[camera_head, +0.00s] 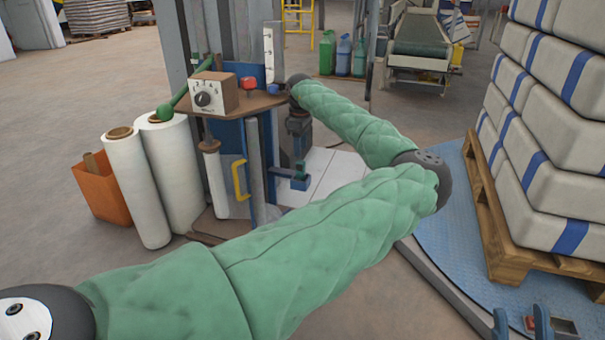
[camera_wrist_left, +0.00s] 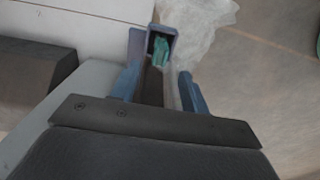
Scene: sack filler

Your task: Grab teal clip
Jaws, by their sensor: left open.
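The teal clip (camera_wrist_left: 160,52) stands in a small blue-grey holder (camera_wrist_left: 135,42) in the left wrist view. In the head view the clip (camera_head: 300,168) shows small in its blue holder (camera_head: 300,184), beside the filler's post. My left gripper (camera_wrist_left: 158,82) is open, its blue fingers apart on either side of the line to the clip. The clip lies just ahead of the fingertips, and I see no grip on it. In the head view my left gripper (camera_head: 299,148) points down above the holder. My right gripper (camera_head: 521,322) shows only in part at the bottom right.
White rolls (camera_head: 137,190) and an orange bin (camera_head: 104,192) stand further left. A pallet (camera_head: 510,235) of stacked sacks is at right. A crumpled pale sheet (camera_wrist_left: 205,30) lies beyond the holder.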

